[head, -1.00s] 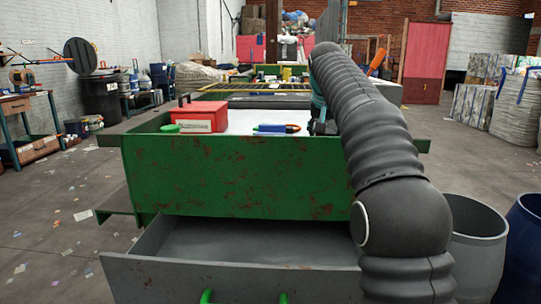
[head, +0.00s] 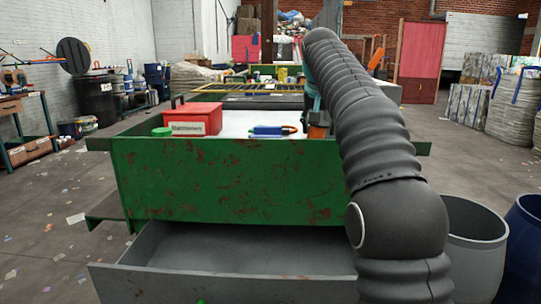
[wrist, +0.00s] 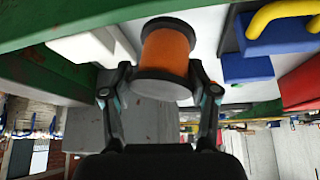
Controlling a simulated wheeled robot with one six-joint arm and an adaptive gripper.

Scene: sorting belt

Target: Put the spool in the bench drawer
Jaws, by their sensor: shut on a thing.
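The spool, an orange roll with dark end flanges, shows large in the wrist view (wrist: 166,52). My gripper (wrist: 160,88) is shut on it, with one finger on each side. In the head view the spool (head: 318,131) shows as a small orange patch at the work surface's right, beneath my gripper (head: 316,112), partly hidden by my arm. The bench drawer (head: 225,286) is grey and pulled open below the green bench front. Its visible inside is empty; my arm hides its right part.
A red box (head: 193,119), a green round thing (head: 161,132) and a blue tool with an orange tip (head: 268,130) are on the bench top. The green bench wall (head: 230,180) stands between the top and the drawer. A grey bin (head: 475,240) and a blue bin (head: 525,245) stand at right.

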